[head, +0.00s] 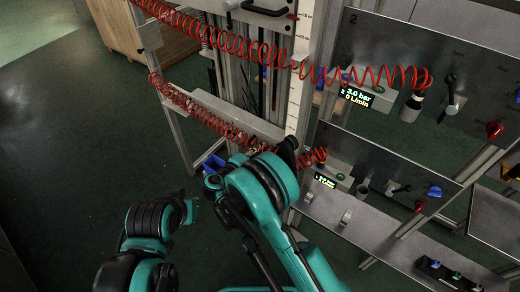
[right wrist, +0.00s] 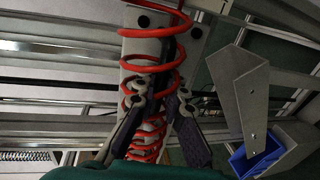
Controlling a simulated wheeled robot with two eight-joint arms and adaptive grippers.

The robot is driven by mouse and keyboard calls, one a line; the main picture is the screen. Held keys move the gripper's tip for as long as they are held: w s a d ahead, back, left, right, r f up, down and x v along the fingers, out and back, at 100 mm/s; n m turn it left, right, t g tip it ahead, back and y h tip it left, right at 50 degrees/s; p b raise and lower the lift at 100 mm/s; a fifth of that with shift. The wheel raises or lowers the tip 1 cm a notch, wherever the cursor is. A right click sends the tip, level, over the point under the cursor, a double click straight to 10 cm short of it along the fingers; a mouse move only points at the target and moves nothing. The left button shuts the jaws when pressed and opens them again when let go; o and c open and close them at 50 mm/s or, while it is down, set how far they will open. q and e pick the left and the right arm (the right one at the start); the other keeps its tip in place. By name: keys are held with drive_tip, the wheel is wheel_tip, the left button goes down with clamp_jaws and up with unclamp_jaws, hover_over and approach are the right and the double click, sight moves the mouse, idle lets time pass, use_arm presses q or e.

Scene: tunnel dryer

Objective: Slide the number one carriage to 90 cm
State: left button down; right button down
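A pale plate with black knobs (right wrist: 160,20) faces my right gripper (right wrist: 162,92) in the right wrist view. It may belong to the number one carriage; I see no number on it. The gripper is open, its two dark fingers apart on either side of a red coil, with a dark bar behind. I cannot tell whether they touch the bar. In the head view, a grey ledge (head: 238,116) crosses the frame low down, and a plate with a black handle (head: 262,10) is higher up. My right arm hides most of its gripper. My left gripper (head: 190,208) is low, clear of the frame; its fingers are unclear.
A pale scale strip (head: 301,75) runs down the frame; its marks are too small to read. The upper red coiled hose (head: 232,42) and the lower one (head: 205,113) hang across the front. Panel "2" (head: 390,50) is at right. A blue bin (right wrist: 255,157) is near my right gripper.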

wheel_tip(320, 180, up, 10)
drive_tip(key=p, duration=0.5)
drive_tip(key=shift+r, duration=0.15)
drive_tip(key=c, duration=1.6)
unclamp_jaws()
wheel_tip(320, 180, up, 10)
drive_tip(key=shift+w+f, duration=0.1)
